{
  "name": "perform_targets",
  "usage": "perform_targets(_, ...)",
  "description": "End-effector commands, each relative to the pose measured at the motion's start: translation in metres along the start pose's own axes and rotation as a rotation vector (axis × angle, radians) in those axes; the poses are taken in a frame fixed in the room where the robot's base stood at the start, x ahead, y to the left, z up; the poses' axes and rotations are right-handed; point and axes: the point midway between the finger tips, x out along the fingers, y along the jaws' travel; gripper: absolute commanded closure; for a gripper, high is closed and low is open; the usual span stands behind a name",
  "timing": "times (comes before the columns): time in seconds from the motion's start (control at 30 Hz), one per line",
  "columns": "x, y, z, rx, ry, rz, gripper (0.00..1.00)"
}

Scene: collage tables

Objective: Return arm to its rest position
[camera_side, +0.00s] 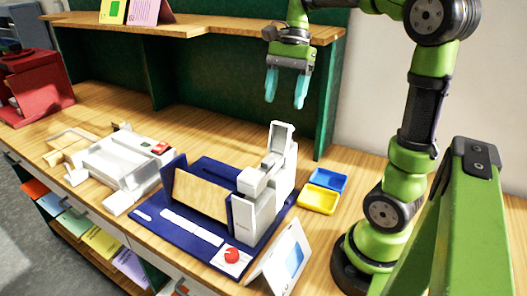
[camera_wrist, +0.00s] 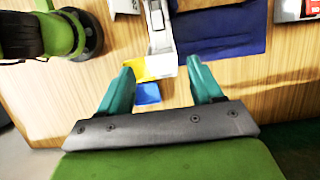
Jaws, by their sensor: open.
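My gripper (camera_side: 286,87) has teal fingers and hangs in the air above the back of the wooden worktop, pointing down. It is open and empty. In the wrist view its two fingers (camera_wrist: 162,82) stand apart with nothing between them but the worktop and trays below. My green arm rises at the right of the side view.
A blue base (camera_side: 190,238) holds a white device (camera_side: 262,190) and a wooden block. Yellow (camera_side: 318,199) and blue (camera_side: 329,179) trays lie to its right. A white tablet stand (camera_side: 287,258) is in front. A shelf (camera_side: 190,35) runs along the back.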

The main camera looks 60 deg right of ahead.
Motion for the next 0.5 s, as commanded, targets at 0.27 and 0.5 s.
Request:
perform_targets(0.27,-0.002,0.0,0.001,0.001,-0.001,0.0,0.35)
perform_targets(0.5,0.007,0.006,0.017,-0.158,0.036,-0.043,0.35)
